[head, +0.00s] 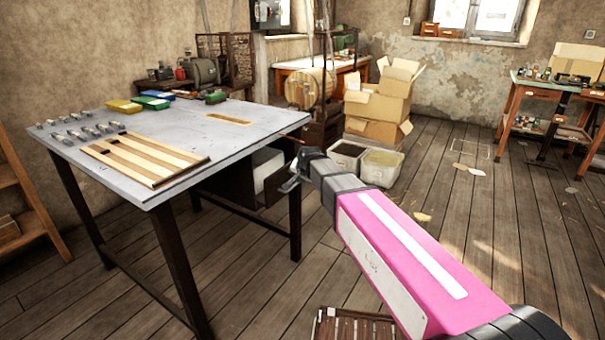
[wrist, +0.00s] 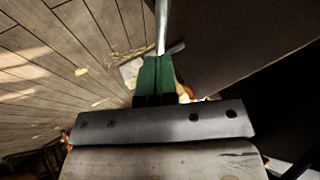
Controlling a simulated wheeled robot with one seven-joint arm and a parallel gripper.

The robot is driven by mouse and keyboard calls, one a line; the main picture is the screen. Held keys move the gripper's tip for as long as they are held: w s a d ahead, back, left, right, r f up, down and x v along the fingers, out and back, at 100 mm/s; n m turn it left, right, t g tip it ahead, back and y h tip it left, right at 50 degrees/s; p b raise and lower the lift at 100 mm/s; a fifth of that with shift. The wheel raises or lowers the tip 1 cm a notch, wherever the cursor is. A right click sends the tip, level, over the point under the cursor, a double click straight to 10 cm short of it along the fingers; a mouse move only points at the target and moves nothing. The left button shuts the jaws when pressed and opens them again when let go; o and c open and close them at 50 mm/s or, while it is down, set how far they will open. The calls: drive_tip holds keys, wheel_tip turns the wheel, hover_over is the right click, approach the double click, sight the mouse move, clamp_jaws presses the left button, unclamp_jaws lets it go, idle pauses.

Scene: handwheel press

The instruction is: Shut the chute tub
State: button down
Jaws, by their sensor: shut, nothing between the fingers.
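The chute tub (head: 240,189) is a dark box hanging under the right end of the grey-topped table, with a pale inside or content partly visible. How far it stands out is hard to tell. My gripper (head: 288,186) is at the tub's right end, close to it in the picture; contact cannot be told. In the wrist view my green fingers (wrist: 155,78) are together with nothing between them. A thin light metal bar (wrist: 162,25) shows just beyond their tips, and a dark brown surface (wrist: 235,45) fills the right side.
The table (head: 75,152) has a slot (head: 228,118) in its top, wooden strips (head: 140,160) and several small parts. A table leg (head: 295,222) stands near my gripper. Two bins (head: 381,166) and cardboard boxes (head: 385,105) stand behind. The floor to the right is mostly clear.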

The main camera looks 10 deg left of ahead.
sight(290, 179)
drive_tip(key=shift+w+a, duration=0.25)
drive_tip(key=shift+a, duration=0.35)
drive_tip(key=shift+w+a, duration=0.25)
drive_tip(key=shift+a, duration=0.4)
drive_tip(key=shift+w+a, duration=0.25)
drive_tip(key=shift+a, duration=0.35)
drive_tip(key=shift+w+a, duration=0.3)
drive_tip(key=shift+a, duration=0.45)
drive_tip(key=shift+w+a, duration=0.35)
drive_tip(key=shift+a, duration=0.35)
drive_tip(key=shift+w+a, duration=0.3)
drive_tip(key=shift+a, duration=0.45)
